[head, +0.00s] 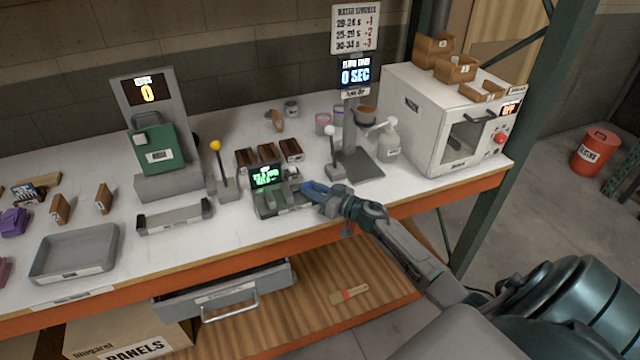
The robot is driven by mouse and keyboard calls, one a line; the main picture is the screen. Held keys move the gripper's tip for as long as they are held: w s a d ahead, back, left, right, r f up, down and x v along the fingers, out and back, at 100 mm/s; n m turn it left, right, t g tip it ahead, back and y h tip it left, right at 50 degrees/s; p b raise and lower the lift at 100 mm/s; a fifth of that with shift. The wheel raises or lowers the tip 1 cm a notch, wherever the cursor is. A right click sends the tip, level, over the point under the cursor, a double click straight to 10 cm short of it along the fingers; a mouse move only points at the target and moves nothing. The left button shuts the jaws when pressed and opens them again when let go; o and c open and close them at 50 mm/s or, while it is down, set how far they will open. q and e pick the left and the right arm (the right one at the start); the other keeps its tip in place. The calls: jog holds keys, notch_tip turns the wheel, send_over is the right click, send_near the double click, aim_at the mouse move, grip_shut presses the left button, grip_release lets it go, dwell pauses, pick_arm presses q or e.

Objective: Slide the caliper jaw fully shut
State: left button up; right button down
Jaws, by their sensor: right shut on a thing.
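The caliper (268,205) is a dark grey bench device with a lit green display, near the front edge of the white bench, centre of the head view. Its sliding jaw is at its right side, partly hidden by my fingers, so the width of any gap cannot be told. My right gripper (309,188), with blue fingertips, reaches in from the right and is shut on the caliper jaw. My left gripper is not in view.
A lever with a yellow knob (216,147) stands left of the caliper and a white-knobbed lever (332,140) behind my gripper. Brown blocks (291,150) lie behind the caliper. A grey tray (75,252) is at left, a white oven (440,120) at right. An open drawer (225,293) juts out below.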

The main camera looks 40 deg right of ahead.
jog(key=shift+w+a+r, duration=0.15)
jog(key=shift+a+r, duration=0.1)
jog(key=shift+a, duration=0.1)
jog(key=shift+f, duration=0.1)
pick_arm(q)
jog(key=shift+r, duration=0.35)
pick_arm(e)
jog(key=c, duration=1.4)
grip_release()
jog(key=o, duration=0.3)
jog(key=shift+o, duration=0.2)
jog(key=shift+w+f, duration=0.1)
jog(key=shift+f, duration=0.05)
